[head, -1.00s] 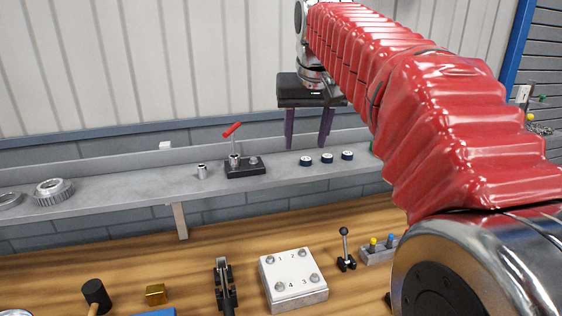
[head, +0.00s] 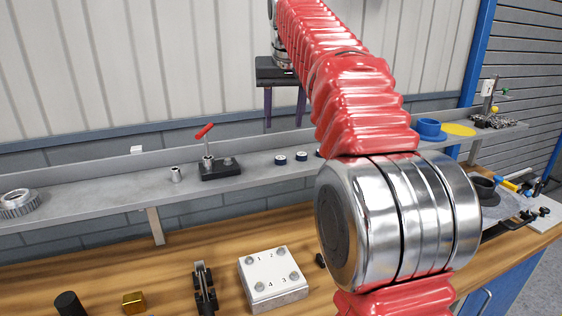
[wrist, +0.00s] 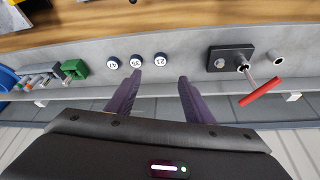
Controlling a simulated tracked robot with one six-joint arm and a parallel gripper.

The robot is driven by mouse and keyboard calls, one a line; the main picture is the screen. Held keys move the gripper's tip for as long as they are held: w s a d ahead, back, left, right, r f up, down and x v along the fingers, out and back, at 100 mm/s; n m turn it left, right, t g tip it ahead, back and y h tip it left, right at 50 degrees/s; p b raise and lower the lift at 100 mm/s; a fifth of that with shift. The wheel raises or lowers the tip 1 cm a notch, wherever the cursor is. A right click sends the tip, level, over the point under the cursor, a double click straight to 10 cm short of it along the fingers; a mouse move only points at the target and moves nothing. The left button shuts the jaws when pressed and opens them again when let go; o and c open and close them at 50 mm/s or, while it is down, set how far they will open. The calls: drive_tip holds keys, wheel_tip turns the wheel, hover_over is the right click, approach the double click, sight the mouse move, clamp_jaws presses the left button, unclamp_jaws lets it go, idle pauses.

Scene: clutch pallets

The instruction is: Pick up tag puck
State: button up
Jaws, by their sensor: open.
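Three small round tag pucks with dark rims and white numbered tops stand in a row on the grey shelf. In the head view I see the left puck (head: 280,160), the middle puck (head: 301,156) and part of the right one, mostly hidden by my arm. In the wrist view they show as one puck (wrist: 112,65), a second (wrist: 136,61) and a third (wrist: 160,59). My gripper (head: 284,122) is open and empty, its purple fingers pointing down above and apart from the pucks. The wrist view shows its fingertips (wrist: 159,78) near the third puck.
A black clutch block with a red lever (head: 220,168) and a small metal cylinder (head: 176,174) stand left on the shelf (head: 110,187). A green block (wrist: 75,69) stands beyond the pucks. The wooden bench below holds a numbered white block (head: 272,277).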

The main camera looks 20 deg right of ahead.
approach(281, 158)
drive_tip(key=x, duration=0.2)
drive_tip(key=shift+w+f, duration=0.15)
drive_tip(key=shift+f, duration=0.15)
drive_tip(key=shift+x, duration=2.6)
drive_tip(key=c, duration=1.1)
